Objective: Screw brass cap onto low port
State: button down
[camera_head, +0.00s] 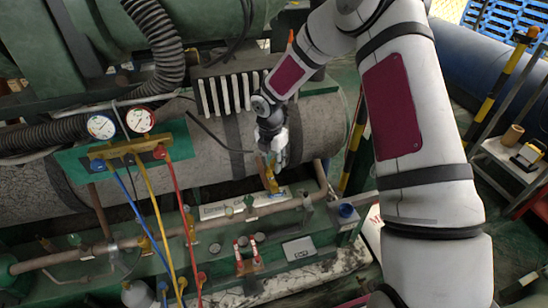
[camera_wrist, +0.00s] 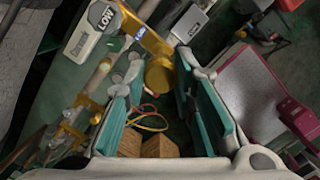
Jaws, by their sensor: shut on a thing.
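My gripper (camera_head: 273,158) points down at a brass fitting (camera_head: 271,181) in front of the large grey cylinder. In the wrist view my gripper (camera_wrist: 161,66) has its teal-padded fingers on both sides of a round brass cap (camera_wrist: 160,76) and is shut on it. The cap and port overlap in this view; I cannot tell whether the threads are engaged. The cap is not clearly distinguishable in the head view.
A gauge manifold (camera_head: 128,149) with blue, yellow and red hoses stands left of my gripper. A copper pipe (camera_head: 215,223) runs along the front of the green frame. A small trolley (camera_head: 510,160) stands at right.

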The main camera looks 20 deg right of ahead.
aim_at(274, 182)
jog(key=shift+f+b, duration=0.7)
jog(key=shift+f, duration=2.4)
jog(key=shift+r, duration=0.15)
jog(key=shift+f+b, duration=0.7)
jog(key=shift+f, duration=0.3)
jog(key=m+b, duration=0.1)
jog(key=m, duration=0.2)
jog(key=shift+m, duration=0.3)
